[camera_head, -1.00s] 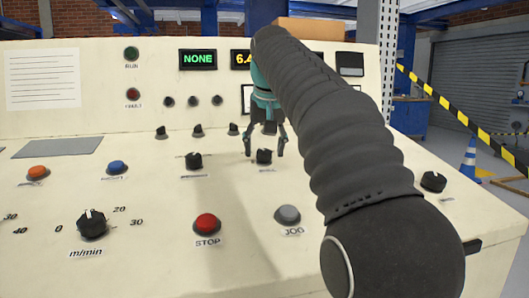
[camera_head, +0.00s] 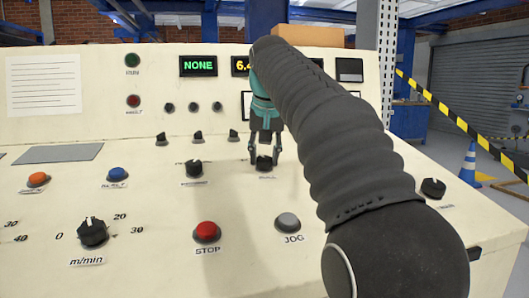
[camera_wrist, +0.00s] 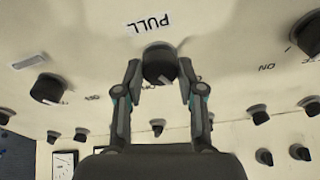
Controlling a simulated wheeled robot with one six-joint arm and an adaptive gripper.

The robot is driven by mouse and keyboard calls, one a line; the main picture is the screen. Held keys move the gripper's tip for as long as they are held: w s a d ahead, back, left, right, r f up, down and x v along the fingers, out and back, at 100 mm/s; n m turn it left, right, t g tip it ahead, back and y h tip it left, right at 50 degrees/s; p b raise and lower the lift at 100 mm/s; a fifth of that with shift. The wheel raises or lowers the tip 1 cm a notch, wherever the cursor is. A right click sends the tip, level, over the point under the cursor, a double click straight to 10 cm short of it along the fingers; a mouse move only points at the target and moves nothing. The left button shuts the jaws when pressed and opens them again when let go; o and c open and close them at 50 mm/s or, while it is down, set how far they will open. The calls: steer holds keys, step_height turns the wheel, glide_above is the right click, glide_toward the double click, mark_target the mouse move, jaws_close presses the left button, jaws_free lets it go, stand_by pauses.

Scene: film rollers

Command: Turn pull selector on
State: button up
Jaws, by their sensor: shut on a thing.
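The pull selector (camera_head: 264,163) is a black rotary knob on the sloping cream panel, right of another black selector knob (camera_head: 194,168). In the wrist view the pull selector (camera_wrist: 159,64) sits beside the "PULL" label, with a pale pointer mark on its face. My gripper (camera_head: 265,160) has come down over it, with one finger on each side. In the wrist view my gripper (camera_wrist: 159,75) is shut on the knob. The knob's exact pointer angle is hard to read, and small print near it is partly hidden.
A red STOP button (camera_head: 207,230) and a grey JOG button (camera_head: 288,221) lie nearer on the panel. Another black knob (camera_head: 433,187) is at the right. The speed dial (camera_head: 92,231) is at the left. Displays (camera_head: 198,66) are on the upright panel behind.

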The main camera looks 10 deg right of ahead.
steer(key=m+p, duration=0.2)
steer(key=m, duration=0.1)
steer(key=m+p, duration=0.2)
steer(key=shift+a+r+g+h, duration=0.1)
steer(key=shift+r+g+h, duration=0.2)
steer(key=shift+h, duration=0.1)
steer(key=m, duration=0.3)
steer(key=shift+w+f+p, duration=0.1)
steer(key=shift+f+p, duration=0.15)
steer(key=shift+p, duration=0.15)
steer(key=shift+m+g+h, duration=0.3)
steer(key=shift+m, duration=1.5)
steer(key=o, duration=1.1)
steer(key=shift+o, duration=0.2)
steer(key=shift+r, duration=0.1)
steer(key=v, duration=1.2)
